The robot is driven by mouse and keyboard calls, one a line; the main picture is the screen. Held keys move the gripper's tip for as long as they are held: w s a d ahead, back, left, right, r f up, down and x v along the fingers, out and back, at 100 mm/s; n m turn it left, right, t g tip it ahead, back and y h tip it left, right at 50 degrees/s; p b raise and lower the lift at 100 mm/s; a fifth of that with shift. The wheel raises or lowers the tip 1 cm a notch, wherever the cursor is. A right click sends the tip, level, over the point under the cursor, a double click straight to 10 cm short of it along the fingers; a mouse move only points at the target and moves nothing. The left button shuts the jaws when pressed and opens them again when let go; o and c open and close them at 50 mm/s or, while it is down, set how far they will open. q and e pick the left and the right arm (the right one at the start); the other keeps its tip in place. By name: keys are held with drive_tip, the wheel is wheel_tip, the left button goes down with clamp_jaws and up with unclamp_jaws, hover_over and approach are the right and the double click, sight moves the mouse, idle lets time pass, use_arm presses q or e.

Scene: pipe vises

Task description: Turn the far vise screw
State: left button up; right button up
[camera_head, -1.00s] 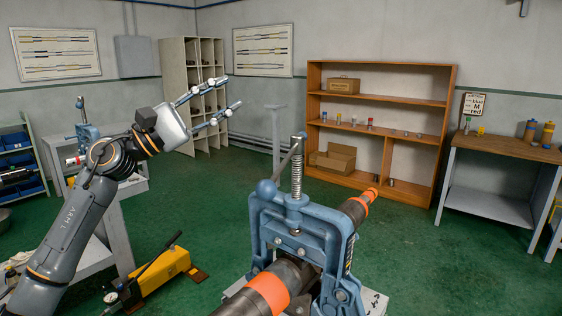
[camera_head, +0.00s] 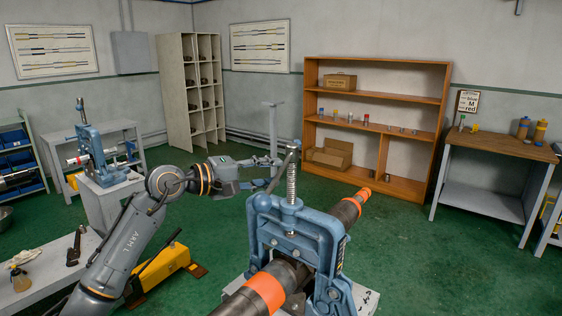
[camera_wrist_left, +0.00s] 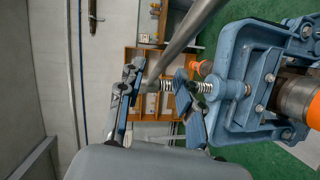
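A large blue pipe vise (camera_head: 300,232) stands in the foreground with a dark, orange-banded pipe (camera_head: 265,290) through it. A second, smaller blue vise (camera_head: 92,150) stands farther back at left. My right gripper is out of view.
A yellow pump (camera_head: 165,268) lies on the green floor left of the near vise. A grey bench (camera_head: 40,275) with tools is at lower left. A wooden shelf (camera_head: 400,187) and a bench (camera_head: 490,148) stand at the back right. Floor between them is clear.

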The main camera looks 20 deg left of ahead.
sight(281, 168)
use_arm(q)
drive_tip(key=shift+p+x, duration=0.45)
drive_tip(key=shift+x, duration=1.35)
clamp_jaws()
